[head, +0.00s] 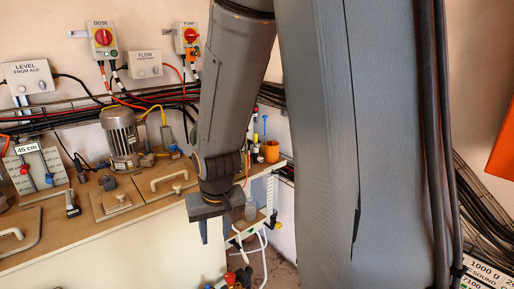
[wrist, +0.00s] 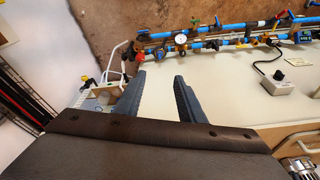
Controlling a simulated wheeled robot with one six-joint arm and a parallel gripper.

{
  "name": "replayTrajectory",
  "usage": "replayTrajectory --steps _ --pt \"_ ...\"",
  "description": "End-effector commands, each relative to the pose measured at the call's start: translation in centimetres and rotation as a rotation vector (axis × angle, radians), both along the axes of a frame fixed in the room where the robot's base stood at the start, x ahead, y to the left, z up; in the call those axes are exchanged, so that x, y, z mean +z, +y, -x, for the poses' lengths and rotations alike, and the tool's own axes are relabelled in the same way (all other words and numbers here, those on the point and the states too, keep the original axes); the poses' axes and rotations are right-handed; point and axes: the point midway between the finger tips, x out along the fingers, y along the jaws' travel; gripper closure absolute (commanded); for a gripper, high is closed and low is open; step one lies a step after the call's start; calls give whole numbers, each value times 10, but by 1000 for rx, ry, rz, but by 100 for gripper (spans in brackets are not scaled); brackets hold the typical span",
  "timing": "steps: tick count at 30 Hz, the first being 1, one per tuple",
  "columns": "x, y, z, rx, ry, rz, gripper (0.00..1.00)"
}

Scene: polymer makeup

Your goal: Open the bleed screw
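My gripper (head: 217,232) hangs from my arm near the middle of the head view, in front of the right end of the bench. In the wrist view my gripper (wrist: 160,76) is open, its two dark fingers apart with nothing between them. I cannot pick out the bleed screw for certain in either view. A blue pipe run (wrist: 225,37) crosses the top of the wrist view, with a round gauge (wrist: 181,39) and several small red, blue and yellow fittings. The pipe run lies beyond my fingertips, apart from them.
The bench (head: 110,245) carries a grey motor (head: 120,138) and handled lids (head: 168,180). In the wrist view, a grey box with a black knob (wrist: 278,82) sits on a pale surface.

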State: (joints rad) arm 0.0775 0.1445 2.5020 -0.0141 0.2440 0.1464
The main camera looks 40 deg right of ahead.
Motion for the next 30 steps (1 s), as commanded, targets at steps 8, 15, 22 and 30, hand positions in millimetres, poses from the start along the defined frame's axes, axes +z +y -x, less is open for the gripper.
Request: replayTrajectory --steps 8,15,22,30 --pt "8 -48 -52 130 -101 103 64" --pt "11 -100 -117 130 -277 159 64" --pt "18 -175 -191 123 -533 203 64" --pt "32 -286 -248 158 -962 199 64"
